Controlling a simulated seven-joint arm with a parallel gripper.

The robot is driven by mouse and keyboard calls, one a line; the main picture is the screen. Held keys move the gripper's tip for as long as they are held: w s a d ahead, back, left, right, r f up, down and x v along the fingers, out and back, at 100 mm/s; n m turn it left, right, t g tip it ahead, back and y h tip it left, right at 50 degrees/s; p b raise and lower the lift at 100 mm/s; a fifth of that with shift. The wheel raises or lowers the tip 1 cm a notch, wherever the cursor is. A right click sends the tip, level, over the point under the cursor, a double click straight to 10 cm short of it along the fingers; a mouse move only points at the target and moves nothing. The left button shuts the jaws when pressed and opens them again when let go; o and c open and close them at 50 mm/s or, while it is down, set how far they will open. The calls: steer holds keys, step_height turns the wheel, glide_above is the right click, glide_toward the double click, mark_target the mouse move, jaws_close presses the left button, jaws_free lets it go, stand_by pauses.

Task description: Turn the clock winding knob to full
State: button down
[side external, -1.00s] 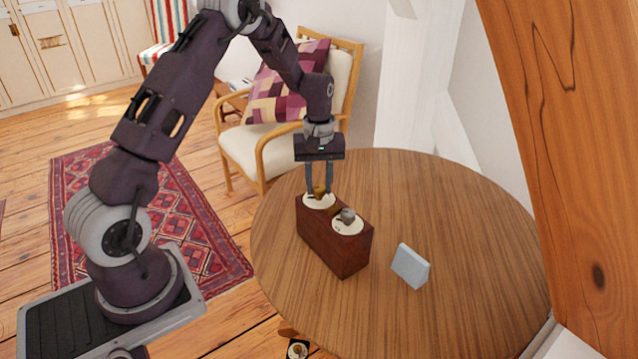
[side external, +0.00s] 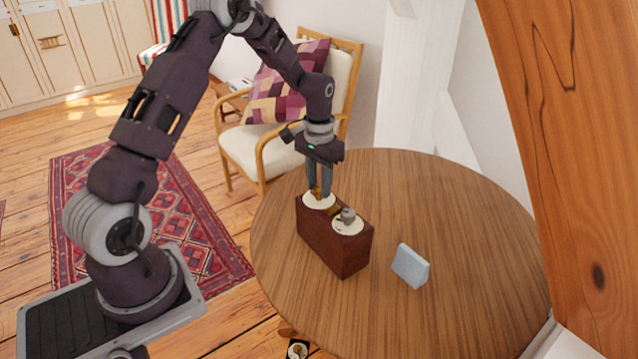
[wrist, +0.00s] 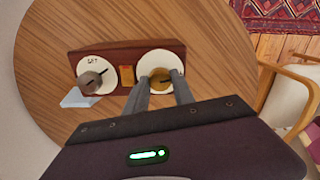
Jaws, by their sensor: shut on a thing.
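The clock is a dark red wooden box (side external: 325,240) on a round table, with two cream dials on top. A brass knob (wrist: 165,75) stands on one dial, at the right in the wrist view and the far end in the side view. My gripper (side external: 318,192) points down over this dial, shut on the brass knob; it also shows in the wrist view (wrist: 162,86). The fingers partly hide the knob and its dial (wrist: 146,62). A grey knob (wrist: 90,82) sits on the other dial, which is marked SET (wrist: 91,61).
A brass plate (wrist: 127,75) lies between the dials. A pale blue block (side external: 410,266) stands on the table (side external: 460,230) right of the box. A cushioned armchair (side external: 250,146) is behind the table. A timber post (side external: 570,150) rises at the right. The table's right side is clear.

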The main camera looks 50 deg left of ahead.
mark_target(319, 188)
steer(key=shift+r+m, duration=0.1)
steer(key=shift+m, duration=0.5)
steer(key=c, duration=1.1)
jaws_free()
steer(key=shift+o, duration=0.2)
step_height(319, 188, up, 7)
